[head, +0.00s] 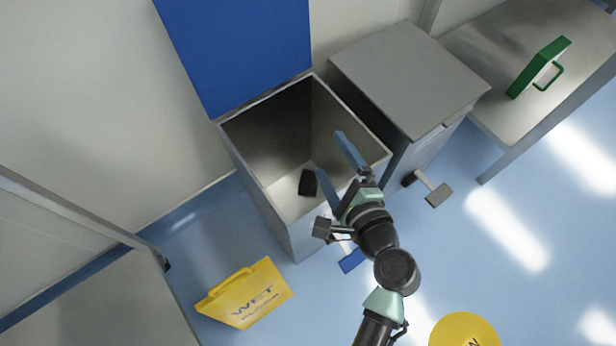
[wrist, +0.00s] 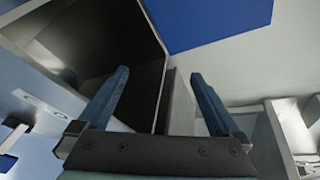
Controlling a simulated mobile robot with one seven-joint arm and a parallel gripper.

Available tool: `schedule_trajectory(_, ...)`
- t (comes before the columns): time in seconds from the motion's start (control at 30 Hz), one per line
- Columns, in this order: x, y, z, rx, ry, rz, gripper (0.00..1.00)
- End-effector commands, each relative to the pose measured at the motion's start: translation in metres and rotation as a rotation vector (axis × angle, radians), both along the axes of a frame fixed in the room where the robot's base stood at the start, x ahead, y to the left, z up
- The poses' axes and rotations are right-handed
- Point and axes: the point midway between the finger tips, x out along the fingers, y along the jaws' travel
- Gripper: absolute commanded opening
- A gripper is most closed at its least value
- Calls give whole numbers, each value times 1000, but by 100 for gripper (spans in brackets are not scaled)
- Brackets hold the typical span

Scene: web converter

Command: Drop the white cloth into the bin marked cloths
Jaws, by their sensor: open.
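A grey bin (head: 262,205) stands against the wall with its blue lid (head: 240,45) raised; its lid also shows in the wrist view (wrist: 210,20). A label on its front (wrist: 42,104) is too small to read. My gripper (head: 330,153) is open over the bin's mouth, with nothing between its fingers; the fingers also show in the wrist view (wrist: 159,74). Inside the bin lies a small dark object (head: 308,182) on a pale bottom. I cannot pick out a white cloth; the arm and walls hide part of the interior.
A closed grey bin (head: 410,75) stands to the right, with a grey pedal (head: 436,190). A blue pedal (head: 351,262) is by the open bin. A yellow wet-floor sign (head: 245,295) and yellow disc (head: 465,330) are on the floor.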

Motion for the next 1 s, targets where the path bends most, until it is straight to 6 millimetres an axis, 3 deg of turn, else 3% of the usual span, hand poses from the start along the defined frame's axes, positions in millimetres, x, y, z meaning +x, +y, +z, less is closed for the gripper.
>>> schedule_trajectory(0.13, -24, -10, 9, 0, 1, -2, 100)
schedule_trajectory(0.37, -39, -15, 13, -1, -1, 0, 100)
schedule_trajectory(0.87, -39, -15, 12, -1, -1, 0, 100)
schedule_trajectory(1.0, -17, -15, 38, -125, -67, 25, 100)
